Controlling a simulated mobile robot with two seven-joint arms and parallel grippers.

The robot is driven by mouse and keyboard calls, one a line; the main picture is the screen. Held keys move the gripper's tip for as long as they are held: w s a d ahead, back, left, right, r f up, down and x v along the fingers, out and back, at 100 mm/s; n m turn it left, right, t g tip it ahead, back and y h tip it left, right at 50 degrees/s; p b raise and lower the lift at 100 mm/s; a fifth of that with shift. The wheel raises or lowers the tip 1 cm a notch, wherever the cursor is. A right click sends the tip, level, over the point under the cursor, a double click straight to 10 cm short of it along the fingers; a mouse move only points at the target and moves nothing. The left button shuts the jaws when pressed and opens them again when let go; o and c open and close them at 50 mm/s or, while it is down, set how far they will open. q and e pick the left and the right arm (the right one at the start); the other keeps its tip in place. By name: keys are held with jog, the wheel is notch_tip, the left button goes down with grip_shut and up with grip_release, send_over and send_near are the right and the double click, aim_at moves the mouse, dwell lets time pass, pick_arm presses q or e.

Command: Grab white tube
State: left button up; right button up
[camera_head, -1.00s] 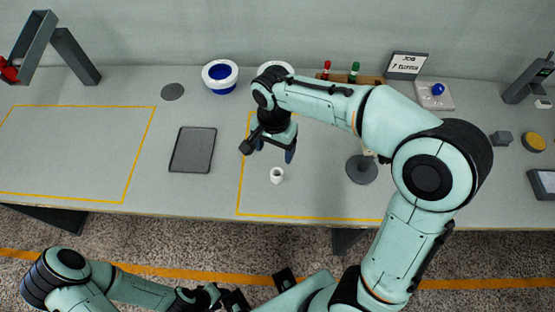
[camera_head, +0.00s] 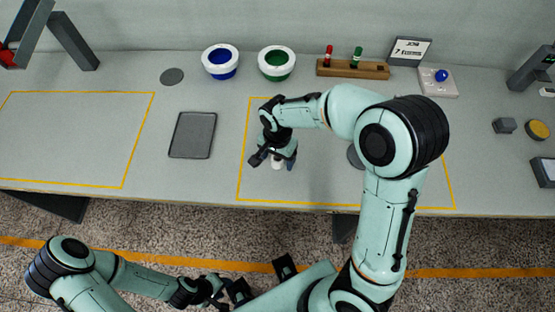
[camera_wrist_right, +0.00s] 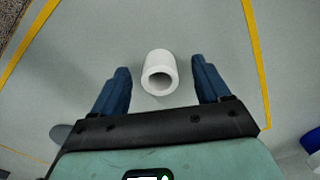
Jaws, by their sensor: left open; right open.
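The white tube (camera_head: 277,164) stands on the grey table inside the yellow taped rectangle, partly hidden by my right gripper in the head view. In the right wrist view the white tube (camera_wrist_right: 160,73) shows its open end, between and slightly beyond the two blue fingertips. My right gripper (camera_head: 279,163) is open above the tube; in the wrist view its fingers (camera_wrist_right: 160,75) stand clear on both sides, not touching it. My left gripper (camera_head: 226,293) is open and empty, low in front of the table.
A dark tray (camera_head: 192,135) lies left of the tube. A blue-lined bowl (camera_head: 220,62), a green-lined bowl (camera_head: 276,63) and a wooden rack (camera_head: 352,69) with a red and a green item stand at the back. A round grey base (camera_head: 355,157) is partly hidden behind my right arm.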

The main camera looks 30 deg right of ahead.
jog(key=shift+f, duration=0.15)
jog(key=c, duration=1.1)
